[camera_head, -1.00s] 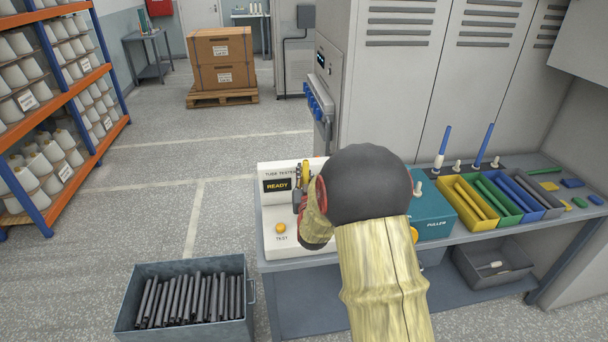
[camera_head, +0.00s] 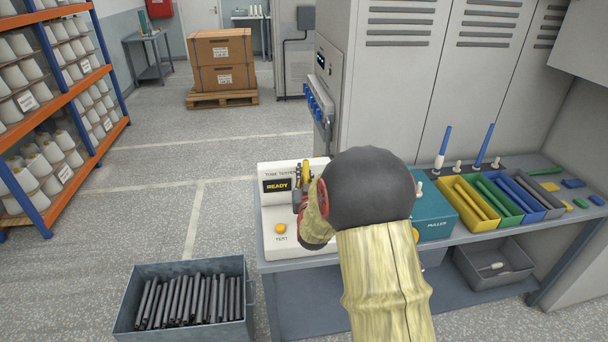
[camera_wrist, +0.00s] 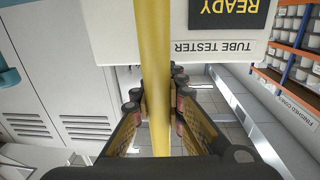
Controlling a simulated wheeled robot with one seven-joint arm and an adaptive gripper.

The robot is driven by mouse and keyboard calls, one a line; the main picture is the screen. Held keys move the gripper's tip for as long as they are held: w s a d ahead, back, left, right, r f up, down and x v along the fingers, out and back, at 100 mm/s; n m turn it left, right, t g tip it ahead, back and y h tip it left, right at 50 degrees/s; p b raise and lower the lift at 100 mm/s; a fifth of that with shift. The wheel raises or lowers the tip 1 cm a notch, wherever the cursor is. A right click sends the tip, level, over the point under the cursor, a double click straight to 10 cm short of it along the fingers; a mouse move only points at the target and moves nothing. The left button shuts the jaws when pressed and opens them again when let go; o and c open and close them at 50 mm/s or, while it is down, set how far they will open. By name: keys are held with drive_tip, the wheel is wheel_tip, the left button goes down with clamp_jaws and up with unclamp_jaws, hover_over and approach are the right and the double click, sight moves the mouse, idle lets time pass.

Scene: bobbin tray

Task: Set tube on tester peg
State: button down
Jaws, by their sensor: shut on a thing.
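A yellow tube (camera_wrist: 153,75) runs lengthwise through the wrist view, between the two fingers of my gripper (camera_wrist: 157,105), which is shut on it. The tube tester (camera_head: 270,217) is a white box on the bench with a display reading READY (camera_head: 277,185) and an orange TEST button (camera_head: 280,228). It also fills the top of the wrist view (camera_wrist: 215,55), with the tube passing in front of it. In the head view my arm hides most of the gripper (camera_head: 300,188) and the tube. The tester peg is hidden, so I cannot tell whether the tube touches it.
Right of my arm stand the teal puller box (camera_head: 432,205) and a yellow bin (camera_head: 470,222), with green, blue and grey bins beyond. Two pegs carry blue tubes (camera_head: 446,140) behind the bins. A grey crate of dark tubes (camera_head: 245,318) sits at the front left.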

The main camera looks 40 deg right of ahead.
drive_tip(key=shift+f+b, duration=0.6)
idle(0.3)
drive_tip(key=c, duration=2.1)
unclamp_jaws()
drive_tip(key=shift+b+v, duration=0.5)
drive_tip(key=shift+v, duration=5)
